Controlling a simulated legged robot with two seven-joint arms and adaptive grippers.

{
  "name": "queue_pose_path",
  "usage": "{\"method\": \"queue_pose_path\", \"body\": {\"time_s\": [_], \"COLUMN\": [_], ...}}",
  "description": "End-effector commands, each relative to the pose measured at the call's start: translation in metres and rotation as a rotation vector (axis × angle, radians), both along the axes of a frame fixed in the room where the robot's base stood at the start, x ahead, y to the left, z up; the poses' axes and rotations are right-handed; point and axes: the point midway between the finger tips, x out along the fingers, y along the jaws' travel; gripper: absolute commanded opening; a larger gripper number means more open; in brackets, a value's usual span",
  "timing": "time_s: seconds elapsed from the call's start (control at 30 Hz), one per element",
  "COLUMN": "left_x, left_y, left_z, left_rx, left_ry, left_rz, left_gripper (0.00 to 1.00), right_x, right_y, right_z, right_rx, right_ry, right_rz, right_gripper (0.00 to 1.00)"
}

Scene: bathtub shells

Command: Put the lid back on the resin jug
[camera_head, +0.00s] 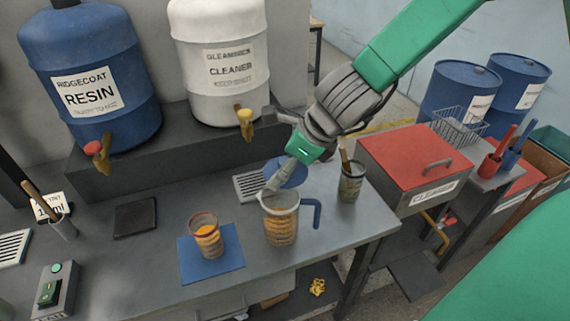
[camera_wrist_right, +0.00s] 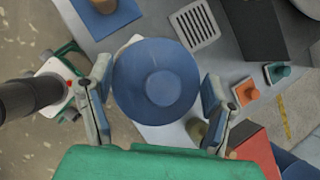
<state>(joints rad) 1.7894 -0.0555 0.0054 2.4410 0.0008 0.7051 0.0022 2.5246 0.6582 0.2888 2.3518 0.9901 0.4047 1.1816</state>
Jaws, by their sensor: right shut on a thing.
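The resin jug (camera_head: 281,224) is a clear measuring jug with a blue handle and amber contents, standing upright on the grey bench. Its lid, a round blue disc (camera_head: 290,171), is held above the jug's mouth, apparently tilted in the head view. My right gripper (camera_head: 280,176) is shut on the lid. In the right wrist view the lid (camera_wrist_right: 155,82) fills the space between the two fingers of the gripper (camera_wrist_right: 157,85) and hides most of what lies below. I cannot tell whether the lid touches the jug's rim. My left gripper is not in view.
A cup of amber liquid (camera_head: 206,238) stands on a blue mat (camera_head: 189,268) left of the jug. A cup with a brush (camera_head: 350,184) is to its right, and a vent grille (camera_head: 248,186) behind. The red-lidded cleaner bin (camera_head: 415,150) stands beyond the bench's right end.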

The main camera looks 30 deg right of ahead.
Motion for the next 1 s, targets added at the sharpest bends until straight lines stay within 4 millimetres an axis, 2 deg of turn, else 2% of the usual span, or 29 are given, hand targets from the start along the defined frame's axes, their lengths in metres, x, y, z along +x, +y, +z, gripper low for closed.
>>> {"method": "queue_pose_path", "body": {"time_s": [0.2,0.5,0.67,1.0], "left_x": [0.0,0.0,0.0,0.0], "left_y": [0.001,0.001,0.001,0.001], "left_z": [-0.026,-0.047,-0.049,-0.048], "left_rx": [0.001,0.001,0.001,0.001], "left_ry": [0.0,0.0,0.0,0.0], "left_rz": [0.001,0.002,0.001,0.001], "left_gripper": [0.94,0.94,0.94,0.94], "right_x": [0.0,0.0,0.0,0.0], "right_y": [0.007,-0.001,-0.004,0.005], "right_z": [-0.023,-0.05,-0.053,-0.05], "right_rx": [-0.007,0.003,0.005,-0.004], "right_ry": [-0.001,0.0,-0.001,0.0], "right_rz": [0.003,0.003,0.002,0.002], "right_gripper": [0.52,0.52,0.52,0.52]}}
